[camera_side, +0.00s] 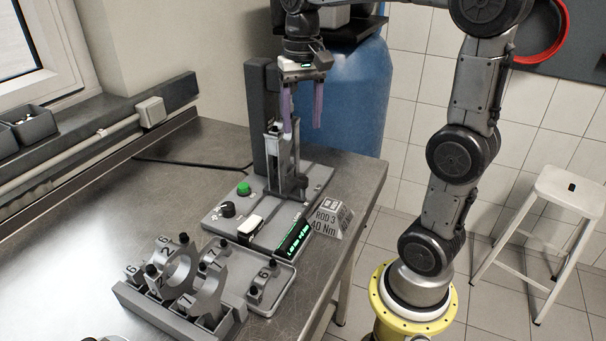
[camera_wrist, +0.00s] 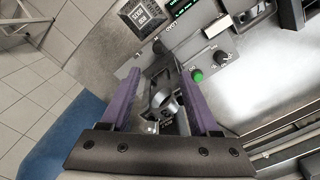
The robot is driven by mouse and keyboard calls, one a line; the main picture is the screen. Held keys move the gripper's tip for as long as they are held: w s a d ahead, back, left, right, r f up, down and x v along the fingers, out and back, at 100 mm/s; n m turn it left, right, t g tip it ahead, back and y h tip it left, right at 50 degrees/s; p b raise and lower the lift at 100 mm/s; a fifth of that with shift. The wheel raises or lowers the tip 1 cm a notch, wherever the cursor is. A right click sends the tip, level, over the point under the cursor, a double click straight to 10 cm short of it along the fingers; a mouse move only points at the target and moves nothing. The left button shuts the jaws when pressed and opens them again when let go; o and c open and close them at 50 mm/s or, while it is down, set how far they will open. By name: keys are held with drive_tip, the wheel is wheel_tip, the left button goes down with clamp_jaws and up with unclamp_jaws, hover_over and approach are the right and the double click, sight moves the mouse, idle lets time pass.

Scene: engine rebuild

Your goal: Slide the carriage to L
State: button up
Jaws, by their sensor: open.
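My gripper (camera_side: 303,122) is open, its two purple fingers pointing down above the upright fixture (camera_side: 287,165) on the grey bench machine. In the wrist view, my gripper (camera_wrist: 163,85) has its fingers spread on either side of a silver ring-shaped part (camera_wrist: 164,101), seen below and between them. I cannot tell whether the fingers touch anything. The machine's base (camera_side: 212,216) carries a tall dark column (camera_side: 262,110).
The base has a green button (camera_side: 243,188), a black knob (camera_side: 227,209) and a lit display (camera_side: 294,236). A sign (camera_side: 331,217) reads ROD 3, 40 Nm. Numbered metal parts (camera_side: 180,272) stand in a rack at front. Bare bench (camera_side: 100,215) lies left.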

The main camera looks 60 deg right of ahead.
sight(303, 178)
wheel_tip(303, 178, down, 14)
drive_tip(key=shift+d+f, duration=0.15)
idle(0.4)
drive_tip(key=shift+c, duration=0.2)
clamp_jaws()
idle(1.2)
